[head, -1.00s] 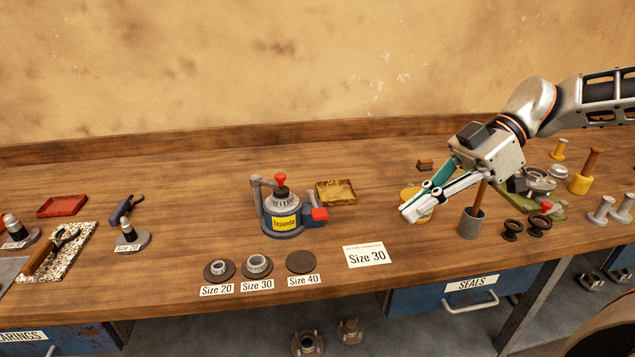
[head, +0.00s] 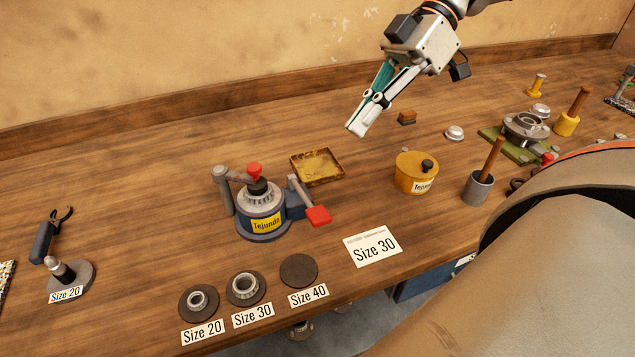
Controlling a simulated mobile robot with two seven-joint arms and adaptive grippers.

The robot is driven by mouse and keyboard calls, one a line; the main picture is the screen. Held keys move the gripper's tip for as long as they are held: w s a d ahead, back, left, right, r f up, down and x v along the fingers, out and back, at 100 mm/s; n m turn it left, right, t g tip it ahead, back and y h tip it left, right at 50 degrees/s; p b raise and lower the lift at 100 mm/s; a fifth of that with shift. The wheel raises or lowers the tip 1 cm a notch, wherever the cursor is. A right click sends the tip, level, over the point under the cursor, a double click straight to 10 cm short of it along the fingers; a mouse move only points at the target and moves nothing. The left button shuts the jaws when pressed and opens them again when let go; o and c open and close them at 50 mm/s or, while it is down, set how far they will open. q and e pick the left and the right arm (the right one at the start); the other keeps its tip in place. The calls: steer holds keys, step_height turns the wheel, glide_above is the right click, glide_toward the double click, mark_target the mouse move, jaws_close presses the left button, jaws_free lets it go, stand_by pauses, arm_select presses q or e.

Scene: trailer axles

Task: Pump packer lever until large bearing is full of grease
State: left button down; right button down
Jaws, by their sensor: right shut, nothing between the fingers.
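The bearing packer (head: 262,226), blue-grey with a yellow label, stands upright on the workbench. Its lever (head: 318,215) has a red grip and sticks out to the right. A grey toothed ring that looks like a large bearing (head: 259,203) sits on top, around a black cone with a red knob (head: 254,171) above it. How much grease is in it cannot be told. My right gripper (head: 356,129) is shut and empty, raised behind and to the right of the packer, apart from the lever. My left gripper is not in view.
A shallow grease tray (head: 317,167) lies behind the packer. A yellow pot (head: 413,174) and a grey cup with a brush (head: 478,189) stand to the right. Front discs hold Size 20 and Size 30 bearings; the Size 40 disc (head: 299,270) is bare. A Size 30 card (head: 375,247) lies nearby.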

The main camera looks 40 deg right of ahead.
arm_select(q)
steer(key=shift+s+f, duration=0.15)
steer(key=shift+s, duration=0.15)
arm_select(e)
steer(key=shift+s, duration=0.15)
glide_above(312, 213)
steer(key=d, duration=0.3)
steer(key=f, duration=0.7)
steer(key=shift+w+a+f+b, duration=0.1)
steer(key=shift+w+f+b, duration=0.1)
steer(key=shift+w+b, duration=0.2)
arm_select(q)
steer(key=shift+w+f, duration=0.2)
arm_select(e)
steer(key=shift+s+f, duration=0.2)
steer(key=shift+f, duration=0.65)
steer(key=shift+s+f, duration=0.2)
steer(key=shift+f, duration=0.6)
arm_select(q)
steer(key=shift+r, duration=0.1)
